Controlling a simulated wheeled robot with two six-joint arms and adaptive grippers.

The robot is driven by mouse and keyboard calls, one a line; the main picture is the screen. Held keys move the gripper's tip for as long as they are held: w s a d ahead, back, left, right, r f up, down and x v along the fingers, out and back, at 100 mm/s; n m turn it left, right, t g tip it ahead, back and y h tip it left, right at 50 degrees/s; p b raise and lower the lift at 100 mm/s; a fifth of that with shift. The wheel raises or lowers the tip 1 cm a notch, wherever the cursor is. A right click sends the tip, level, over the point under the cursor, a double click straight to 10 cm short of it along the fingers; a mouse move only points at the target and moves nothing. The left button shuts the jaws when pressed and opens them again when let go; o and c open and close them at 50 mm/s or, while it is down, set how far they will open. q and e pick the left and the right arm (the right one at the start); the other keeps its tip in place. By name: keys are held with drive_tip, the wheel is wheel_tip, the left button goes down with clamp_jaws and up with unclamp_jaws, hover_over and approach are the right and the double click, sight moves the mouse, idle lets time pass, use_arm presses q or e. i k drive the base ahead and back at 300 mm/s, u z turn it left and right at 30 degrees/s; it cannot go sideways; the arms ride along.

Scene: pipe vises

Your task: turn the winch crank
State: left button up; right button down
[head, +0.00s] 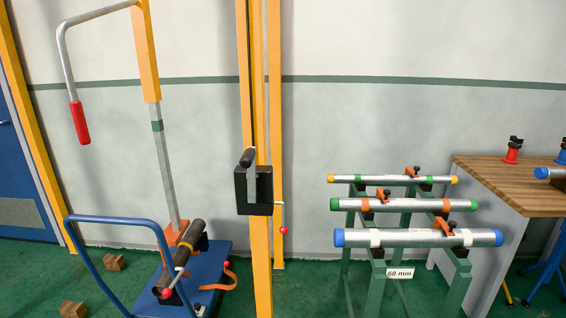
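A black winch-like box (262,190) is mounted on the yellow upright post in the middle of the head view. A grey crank arm (251,180) stands up across its front, with a black cylindrical grip (248,157) at its top. A thin rod with a red knob (284,231) hangs at the box's right side. Neither of my grippers is in view, and nothing touches the crank or the box.
At left is a blue cart (215,262) with a yellow-and-grey mast (161,150), a red-ended bent bar and a dark roller. At right, green stands (378,285) hold three capped pipes beside a wooden-topped bench (505,178). Wooden blocks (115,262) lie on the floor.

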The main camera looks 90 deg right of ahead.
sight(248, 161)
drive_tip(key=k, duration=0.3)
drive_tip(key=z, duration=0.9)
